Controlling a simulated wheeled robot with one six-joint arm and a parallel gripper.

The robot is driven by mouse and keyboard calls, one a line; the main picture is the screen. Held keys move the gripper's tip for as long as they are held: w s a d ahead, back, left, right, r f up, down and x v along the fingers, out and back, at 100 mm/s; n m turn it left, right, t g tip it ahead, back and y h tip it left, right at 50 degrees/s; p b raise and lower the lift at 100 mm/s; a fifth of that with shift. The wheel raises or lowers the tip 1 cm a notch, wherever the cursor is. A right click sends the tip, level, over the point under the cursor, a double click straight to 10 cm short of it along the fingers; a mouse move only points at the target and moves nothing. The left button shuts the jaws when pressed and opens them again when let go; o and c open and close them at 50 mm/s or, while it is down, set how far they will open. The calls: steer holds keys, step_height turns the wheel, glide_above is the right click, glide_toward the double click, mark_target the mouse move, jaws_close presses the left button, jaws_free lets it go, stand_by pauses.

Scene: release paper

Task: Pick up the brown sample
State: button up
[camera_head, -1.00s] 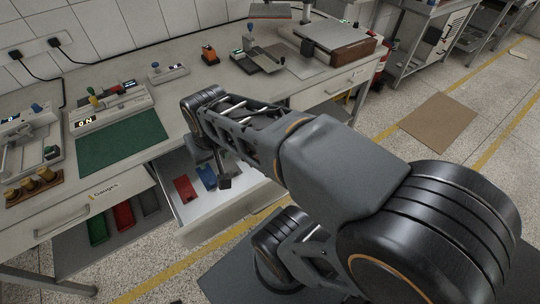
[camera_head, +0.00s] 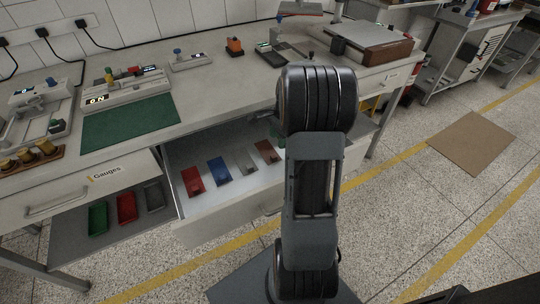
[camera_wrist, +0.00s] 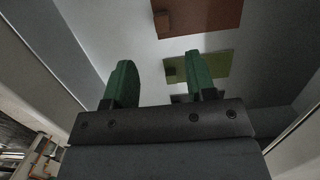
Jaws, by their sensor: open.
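The brown sample (camera_head: 267,152) lies flat in the open drawer (camera_head: 215,228), to the right of a grey sample (camera_head: 245,161). In the wrist view the brown sample (camera_wrist: 205,18) is at the top edge, ahead of my fingers and apart from them. My gripper (camera_wrist: 162,74) is open and empty, with two green fingers over the drawer floor. The right finger overlaps an olive-green sample (camera_wrist: 217,66). In the head view my arm hides most of the gripper; a bit of green shows beside the brown sample.
A blue sample (camera_head: 219,170) and a red sample (camera_head: 192,182) lie further left in the drawer. Drawer walls flank my gripper. The worktop (camera_head: 205,95) with a green mat (camera_head: 128,124) and devices is behind. A lower shelf at left holds coloured trays (camera_head: 127,208).

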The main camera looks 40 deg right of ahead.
mark_target(274, 156)
steer(key=shift+w+a+f+b, duration=0.1)
steer(key=shift+a+f+b, duration=0.15)
steer(key=shift+f, duration=1.2)
steer(key=shift+w+a+f+b, duration=0.1)
steer(key=shift+a+f+b, duration=0.2)
steer(key=shift+f, duration=1.1)
steer(key=shift+w+a+f+b, duration=0.1)
steer(key=shift+a+f+b, duration=0.15)
steer(key=shift+f, duration=1.2)
steer(key=shift+c, duration=0.4)
jaws_close()
